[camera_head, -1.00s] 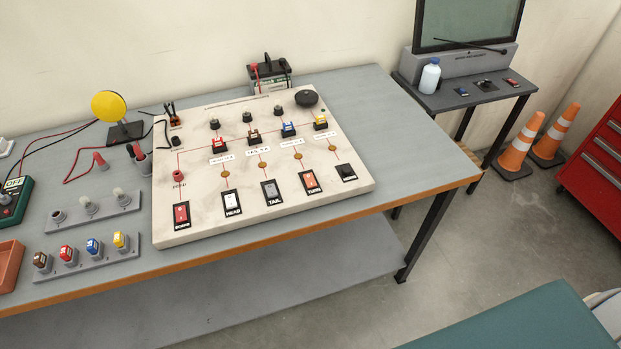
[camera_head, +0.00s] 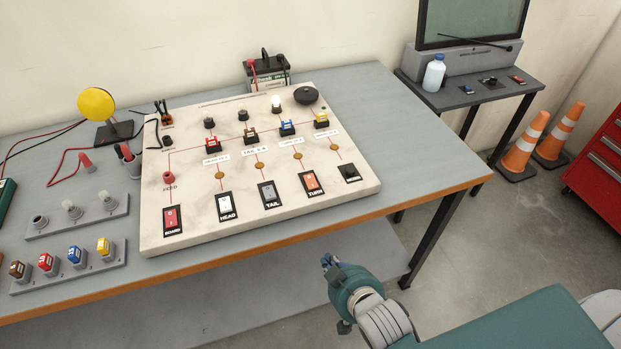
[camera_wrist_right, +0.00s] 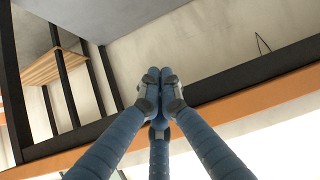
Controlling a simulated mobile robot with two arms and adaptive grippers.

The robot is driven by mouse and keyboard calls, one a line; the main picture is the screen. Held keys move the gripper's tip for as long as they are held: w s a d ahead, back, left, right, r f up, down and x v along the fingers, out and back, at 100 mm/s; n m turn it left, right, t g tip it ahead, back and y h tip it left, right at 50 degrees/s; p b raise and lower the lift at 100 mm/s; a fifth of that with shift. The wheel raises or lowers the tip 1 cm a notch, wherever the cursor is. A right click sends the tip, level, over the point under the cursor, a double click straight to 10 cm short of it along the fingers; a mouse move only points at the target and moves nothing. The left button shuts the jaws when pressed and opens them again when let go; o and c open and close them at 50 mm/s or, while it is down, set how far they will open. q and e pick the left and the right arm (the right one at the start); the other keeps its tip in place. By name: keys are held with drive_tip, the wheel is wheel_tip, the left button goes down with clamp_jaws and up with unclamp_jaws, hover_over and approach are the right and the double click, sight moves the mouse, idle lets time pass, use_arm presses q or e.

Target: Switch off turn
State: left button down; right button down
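The orange TURN switch (camera_head: 311,181) is on the white test board (camera_head: 190,238), right of the grey TAIL switch (camera_head: 268,195) and left of a black switch (camera_head: 349,173). The lamp (camera_head: 276,101) above the blue fuse in the TURN column glows white. My right gripper (camera_head: 329,262) is in front of the bench edge, lower than the board and apart from it. In the right wrist view its blue fingers (camera_wrist_right: 160,92) meet at the tips with nothing between them. My left gripper is not in view.
The red BOARD switch (camera_head: 172,218) and white HEAD switch (camera_head: 226,206) are to the left. Fuse holders (camera_head: 68,267) and a yellow lamp (camera_head: 97,103) stand on the bench's left. The bench's wooden front edge (camera_head: 215,263) lies between gripper and board. Cones (camera_head: 525,145) stand right.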

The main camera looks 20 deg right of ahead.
drive_tip(key=shift+m+t, duration=0.3)
drive_tip(key=shift+t, duration=0.5)
drive_tip(key=r, duration=0.3)
drive_tip(key=w+r, duration=0.1)
drive_tip(key=r, duration=0.2)
drive_tip(key=d+r, duration=0.1)
drive_tip(key=r, duration=0.2)
drive_tip(key=shift+w+d+b, duration=0.1)
drive_tip(key=shift+w+b, duration=0.1)
drive_tip(key=shift+b, duration=0.1)
wheel_tip(320, 180, up, 12)
drive_tip(key=w+t, duration=0.2)
drive_tip(key=t, duration=0.2)
drive_tip(key=shift+w+a, duration=0.25)
drive_tip(key=shift+a, duration=0.2)
drive_tip(key=p, duration=0.2)
hover_over(312, 186)
drive_tip(key=shift+s+f, duration=0.25)
drive_tip(key=shift+f, duration=0.25)
drive_tip(key=f, duration=0.2)
drive_tip(key=shift+w+f, duration=0.2)
drive_tip(key=shift+f, duration=0.95)
